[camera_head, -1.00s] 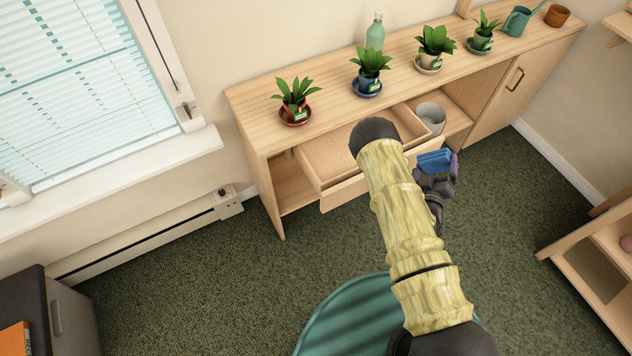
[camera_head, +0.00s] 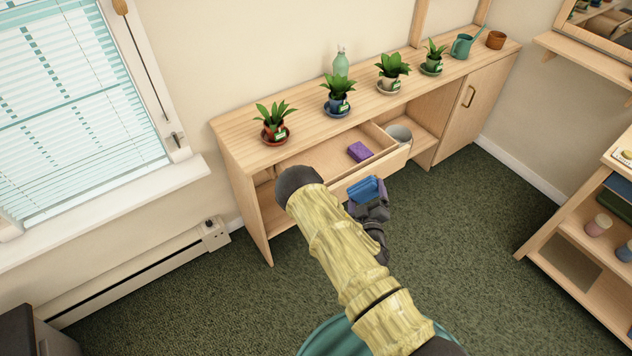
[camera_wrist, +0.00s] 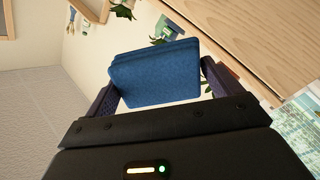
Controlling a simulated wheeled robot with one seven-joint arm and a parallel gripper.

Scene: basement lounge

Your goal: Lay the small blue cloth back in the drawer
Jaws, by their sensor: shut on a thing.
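The small blue cloth (camera_head: 366,190) is folded and held in my gripper (camera_head: 368,200), in front of the open drawer's front panel in the head view. In the wrist view the blue cloth (camera_wrist: 155,73) sits between the two fingers of my gripper (camera_wrist: 155,85), which are shut on it. The drawer (camera_head: 322,157) is pulled out of the wooden cabinet. A purple block-like item (camera_head: 360,151) lies inside it toward its right end. My arm hides part of the drawer's left front.
The cabinet top (camera_head: 300,120) carries several potted plants, a green bottle (camera_head: 341,62), a watering can (camera_head: 466,44) and a brown pot (camera_head: 495,40). A grey bucket (camera_head: 399,135) stands in the compartment right of the drawer. A shelf unit (camera_head: 570,225) stands at right. Carpet between is clear.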

